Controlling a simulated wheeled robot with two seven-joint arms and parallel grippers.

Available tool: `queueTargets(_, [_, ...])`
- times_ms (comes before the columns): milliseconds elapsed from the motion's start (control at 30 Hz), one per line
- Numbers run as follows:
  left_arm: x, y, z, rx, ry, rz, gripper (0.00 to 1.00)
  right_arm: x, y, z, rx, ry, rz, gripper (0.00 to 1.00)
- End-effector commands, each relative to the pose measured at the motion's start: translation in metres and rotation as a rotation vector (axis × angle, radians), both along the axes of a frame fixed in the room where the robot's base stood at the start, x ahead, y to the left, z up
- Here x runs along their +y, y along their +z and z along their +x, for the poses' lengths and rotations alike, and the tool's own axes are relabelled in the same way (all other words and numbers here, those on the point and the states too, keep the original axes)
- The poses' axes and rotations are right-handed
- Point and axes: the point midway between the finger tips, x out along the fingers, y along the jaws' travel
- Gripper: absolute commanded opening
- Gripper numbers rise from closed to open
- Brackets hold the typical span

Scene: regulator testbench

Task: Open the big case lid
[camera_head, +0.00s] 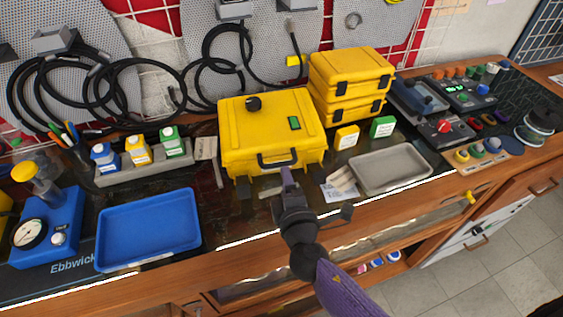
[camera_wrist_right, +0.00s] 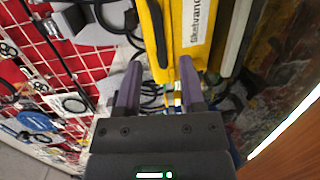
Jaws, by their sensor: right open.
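The big yellow case (camera_head: 258,139) stands on the workbench with its lid (camera_head: 275,104) closed. A black knob (camera_head: 253,104) and a small green display sit on top, and a black handle (camera_head: 277,160) is on its front. My right gripper (camera_head: 287,176) is in front of the case, just below the handle. In the right wrist view my right gripper (camera_wrist_right: 160,64) is open, with its two purple fingers apart and yellow case surfaces (camera_wrist_right: 195,50) ahead. Nothing is visibly held, and I cannot tell whether the fingers touch the case. My left gripper is not in view.
Two stacked smaller yellow cases (camera_head: 350,75) stand right of the big case. A grey tray (camera_head: 390,168) lies at front right and a blue tray (camera_head: 148,230) at front left. Coloured bottles in a rack (camera_head: 125,175) stand left. Black cables hang behind.

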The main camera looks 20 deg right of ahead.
Motion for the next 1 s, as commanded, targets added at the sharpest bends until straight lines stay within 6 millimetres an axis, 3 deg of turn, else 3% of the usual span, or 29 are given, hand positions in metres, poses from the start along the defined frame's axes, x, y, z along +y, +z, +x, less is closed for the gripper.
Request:
queueTargets(100, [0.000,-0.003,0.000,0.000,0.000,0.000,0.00,-0.003,-0.003,0.028,-0.001,-0.002,0.001,0.51])
queueTargets(233, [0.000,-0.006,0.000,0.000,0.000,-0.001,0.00,-0.005,-0.006,0.048,0.000,-0.001,0.002,0.51])
queueTargets(633, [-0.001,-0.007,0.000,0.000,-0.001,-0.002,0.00,-0.007,-0.007,0.059,0.002,-0.002,0.004,0.51])
queueTargets(867, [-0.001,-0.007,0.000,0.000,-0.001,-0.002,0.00,-0.007,-0.007,0.059,0.002,-0.003,0.004,0.02])
queueTargets(1000, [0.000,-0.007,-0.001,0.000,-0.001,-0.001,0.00,-0.007,-0.007,0.059,0.002,-0.003,0.004,0.00])
